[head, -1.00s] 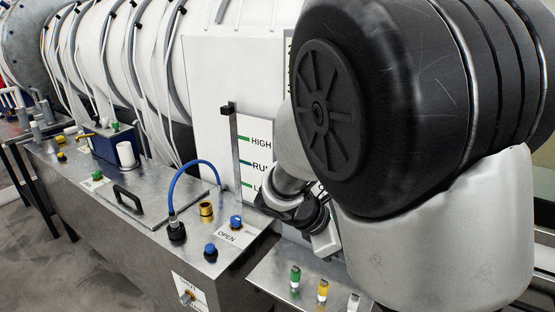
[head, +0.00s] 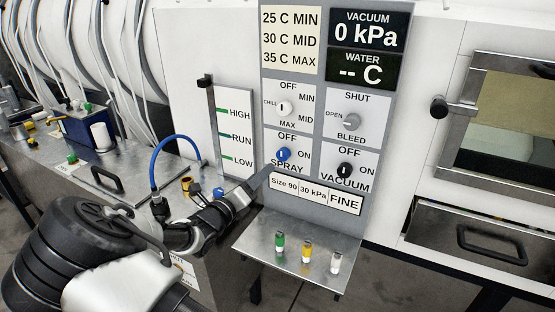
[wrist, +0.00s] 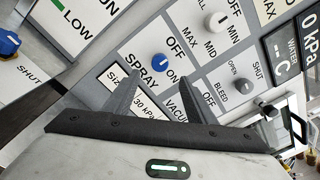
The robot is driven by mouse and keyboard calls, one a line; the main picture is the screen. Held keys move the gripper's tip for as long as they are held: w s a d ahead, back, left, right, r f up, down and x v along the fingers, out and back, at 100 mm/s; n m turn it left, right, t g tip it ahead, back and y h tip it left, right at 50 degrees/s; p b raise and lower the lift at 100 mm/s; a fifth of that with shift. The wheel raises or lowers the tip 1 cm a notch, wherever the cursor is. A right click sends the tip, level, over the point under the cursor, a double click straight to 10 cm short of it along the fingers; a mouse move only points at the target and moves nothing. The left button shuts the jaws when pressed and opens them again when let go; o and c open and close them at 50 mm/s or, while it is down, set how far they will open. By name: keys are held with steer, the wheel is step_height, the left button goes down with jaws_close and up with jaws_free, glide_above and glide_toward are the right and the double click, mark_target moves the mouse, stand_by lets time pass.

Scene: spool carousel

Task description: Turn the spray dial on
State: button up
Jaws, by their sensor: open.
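The blue spray dial (head: 283,155) is on the grey panel, with OFF above it and ON to its right. In the wrist view the spray dial (wrist: 161,64) shows just beyond and between the fingertips. My gripper (head: 264,180) is below and left of the dial in the head view, reaching in from the lower left. In the wrist view my gripper (wrist: 153,74) is open, its two dark fingers apart and nothing between them. I cannot tell whether a finger touches the panel.
Near the spray dial are the black vacuum dial (head: 345,170), the chill dial (head: 284,108) and the bleed dial (head: 351,121). A metal shelf (head: 262,240) with green, yellow and white vials stands out below. A blue hose (head: 172,142) arches at the left.

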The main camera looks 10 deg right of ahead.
mark_target(281, 156)
steer(key=x, duration=1.1)
steer(key=shift+w+d, duration=0.15)
steer(key=shift+d, duration=0.1)
steer(key=c, duration=1)
steer(key=shift+c, duration=0.2)
